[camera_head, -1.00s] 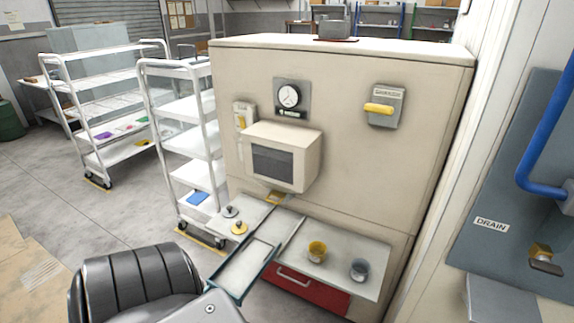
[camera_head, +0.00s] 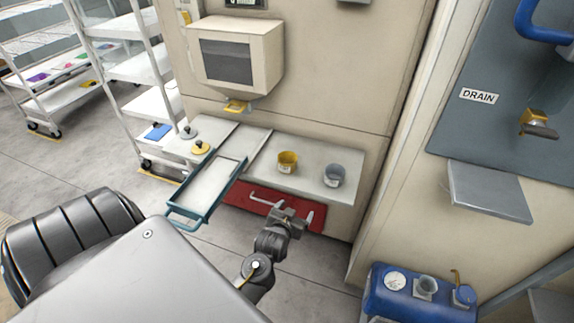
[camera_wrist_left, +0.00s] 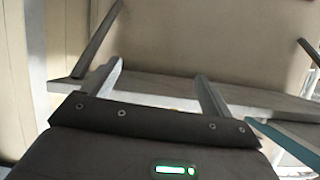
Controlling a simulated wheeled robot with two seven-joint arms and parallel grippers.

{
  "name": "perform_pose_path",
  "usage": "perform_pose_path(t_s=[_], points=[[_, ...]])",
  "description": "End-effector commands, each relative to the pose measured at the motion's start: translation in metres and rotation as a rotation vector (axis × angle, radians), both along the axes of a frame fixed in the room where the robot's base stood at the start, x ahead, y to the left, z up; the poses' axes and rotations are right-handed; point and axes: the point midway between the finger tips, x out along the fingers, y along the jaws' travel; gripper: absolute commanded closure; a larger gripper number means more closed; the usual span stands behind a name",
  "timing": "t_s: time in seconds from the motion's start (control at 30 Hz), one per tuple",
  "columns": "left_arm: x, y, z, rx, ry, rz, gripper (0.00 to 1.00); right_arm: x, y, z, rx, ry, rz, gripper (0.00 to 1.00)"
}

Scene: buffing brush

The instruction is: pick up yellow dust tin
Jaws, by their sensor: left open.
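The yellow dust tin (camera_head: 287,162) stands upright on the pale shelf (camera_head: 262,154) at the front of the cream cabinet. A grey tin (camera_head: 333,175) stands to its right. My left gripper (camera_head: 290,211) is in front of and below the shelf, before the red drawer, apart from the tin. In the left wrist view my left gripper (camera_wrist_left: 160,70) has its two fingers spread with nothing between them, and the shelf edge (camera_wrist_left: 160,91) crosses behind them. My right gripper is not in view.
A teal-rimmed tray (camera_head: 205,187) juts out left of the shelf. Yellow (camera_head: 200,147) and grey (camera_head: 188,132) knobbed lids lie behind it. A red drawer (camera_head: 240,197) with a pale handle is under the shelf. A blue unit (camera_head: 415,295) stands at lower right.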

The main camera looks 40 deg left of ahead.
Motion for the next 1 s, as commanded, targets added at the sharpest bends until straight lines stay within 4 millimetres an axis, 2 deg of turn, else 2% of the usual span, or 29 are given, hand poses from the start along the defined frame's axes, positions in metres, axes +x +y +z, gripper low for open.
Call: perform_pose_path(t_s=[0.03,0.1,0.23,0.27,0.5,0.77,1.0], points=[[0.004,0.009,0.016,0.002,-0.056,0.028,0.14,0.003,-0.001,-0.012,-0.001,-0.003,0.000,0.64],[0.005,0.018,0.041,0.004,-0.110,0.057,0.14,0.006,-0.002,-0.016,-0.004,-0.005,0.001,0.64],[0.002,0.033,0.076,0.010,-0.192,0.100,0.14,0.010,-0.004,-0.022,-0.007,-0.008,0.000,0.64],[0.007,0.036,0.080,0.018,-0.209,0.116,0.14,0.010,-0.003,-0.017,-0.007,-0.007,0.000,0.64],[0.022,0.059,0.098,0.068,-0.333,0.211,0.14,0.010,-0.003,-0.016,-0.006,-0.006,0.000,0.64],[0.028,0.067,0.102,0.085,-0.364,0.236,0.14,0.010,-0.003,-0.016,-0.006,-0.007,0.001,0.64],[0.060,0.085,0.100,0.085,-0.363,0.234,0.14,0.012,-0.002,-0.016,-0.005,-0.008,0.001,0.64]])
